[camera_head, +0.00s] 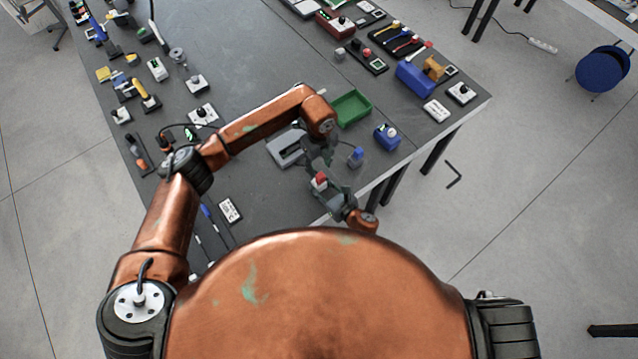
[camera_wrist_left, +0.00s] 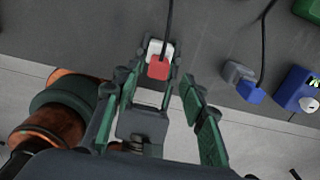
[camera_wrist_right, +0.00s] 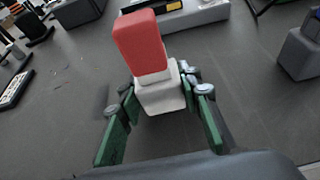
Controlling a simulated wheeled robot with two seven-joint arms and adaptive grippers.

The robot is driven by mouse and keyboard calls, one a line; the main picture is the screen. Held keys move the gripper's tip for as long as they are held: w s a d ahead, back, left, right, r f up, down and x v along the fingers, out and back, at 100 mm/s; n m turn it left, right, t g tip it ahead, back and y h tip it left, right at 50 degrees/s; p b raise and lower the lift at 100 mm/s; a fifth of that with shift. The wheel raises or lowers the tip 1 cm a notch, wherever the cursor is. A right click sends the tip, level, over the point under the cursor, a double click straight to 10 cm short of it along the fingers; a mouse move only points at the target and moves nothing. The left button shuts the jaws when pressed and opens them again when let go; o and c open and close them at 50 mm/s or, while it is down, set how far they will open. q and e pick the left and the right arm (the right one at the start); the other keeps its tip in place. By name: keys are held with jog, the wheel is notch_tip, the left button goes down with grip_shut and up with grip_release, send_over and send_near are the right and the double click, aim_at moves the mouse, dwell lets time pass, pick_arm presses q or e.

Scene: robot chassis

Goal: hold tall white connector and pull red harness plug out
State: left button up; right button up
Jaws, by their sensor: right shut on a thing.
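The tall white connector (camera_wrist_right: 160,92) stands upright between the fingers of my right gripper (camera_wrist_right: 160,98), which is shut on it. The red harness plug (camera_wrist_right: 141,45) sits in its top; the plug also shows in the head view (camera_head: 320,180) and the left wrist view (camera_wrist_left: 159,68). My left gripper (camera_wrist_left: 156,84) is open and empty. Its fingers point toward the plug, with the plug between and just beyond the tips. In the head view my left gripper (camera_head: 322,160) is close beside the plug. Part of the white connector is hidden by the right fingers.
A grey connector with a blue plug (camera_head: 356,156) stands to the right. A blue box (camera_head: 387,137) and a green tray (camera_head: 351,108) are nearby. A grey device (camera_head: 287,148) lies to the left. The table's front edge is close. A black cable (camera_wrist_left: 168,18) runs behind the plug.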

aim_at(319, 174)
pick_arm(q)
jog(key=shift+f, duration=4.25)
jog(key=shift+c, duration=0.3)
grip_shut()
jog(key=o, duration=0.6)
grip_release()
notch_tip(319, 174, up, 12)
